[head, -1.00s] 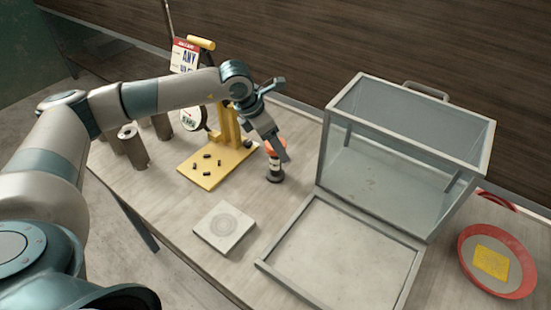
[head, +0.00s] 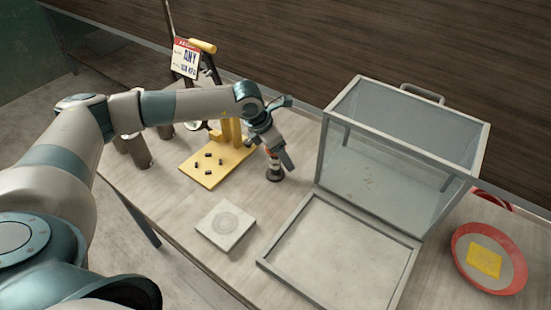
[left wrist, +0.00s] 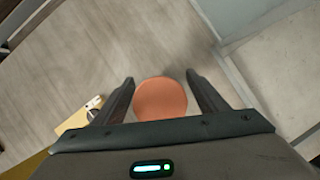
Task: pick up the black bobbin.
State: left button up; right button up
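The bobbin (head: 275,176) stands upright on the table, right of the yellow stand. Its bottom is black, with a pale band above; its upper part is mostly hidden by my left gripper (head: 278,158) in the head view. In the left wrist view an orange round top (left wrist: 160,98) shows between the fingers of my left gripper (left wrist: 160,82). The fingers are apart, one on each side, with small gaps visible. My right gripper is not in view.
A yellow stand (head: 205,178) with several small black pieces is left of the bobbin. A glass case (head: 395,150) is close on the right, with a framed panel (head: 335,250) in front. A pale square tile (head: 226,224) lies nearer. A red dish (head: 460,258) holds a yellow block.

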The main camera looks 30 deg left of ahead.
pick_arm(q)
jog(key=c, duration=1.1)
jog(key=shift+r, duration=0.2)
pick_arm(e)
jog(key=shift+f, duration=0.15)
